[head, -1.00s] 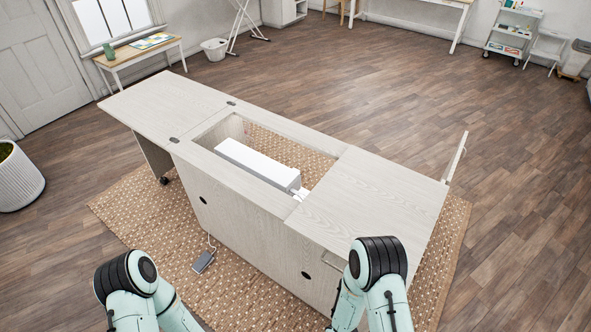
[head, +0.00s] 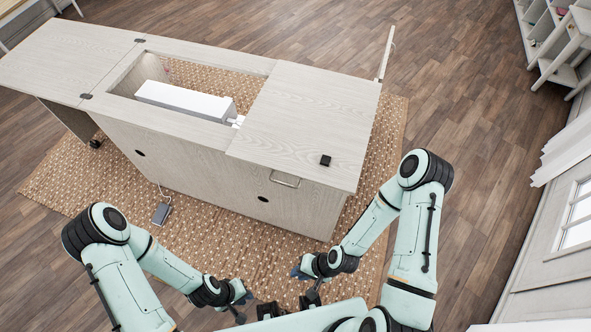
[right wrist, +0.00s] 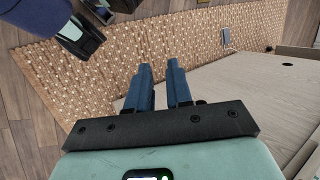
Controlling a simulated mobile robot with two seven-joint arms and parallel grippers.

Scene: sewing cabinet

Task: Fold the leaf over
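The pale wood-grain leaf (head: 62,58) lies flat at the far left of the sewing cabinet (head: 200,160) in the head view. Dark hinges (head: 86,96) join it to the cabinet top beside an open well. My left gripper (head: 243,297) is low in front of the cabinet, far from the leaf; its fingers are too small to read. My right gripper (head: 300,272) is also low in front, right of the left one, apart from the cabinet. The right wrist view shows its two blue fingers (right wrist: 160,85) with an empty gap between them.
A white machine (head: 185,100) sits in the well. A fixed-looking top panel (head: 310,110) at right bears a small black block (head: 325,160). A thin upright panel (head: 386,55) stands at the right end. A pedal (head: 161,213) lies on the woven rug (head: 60,170).

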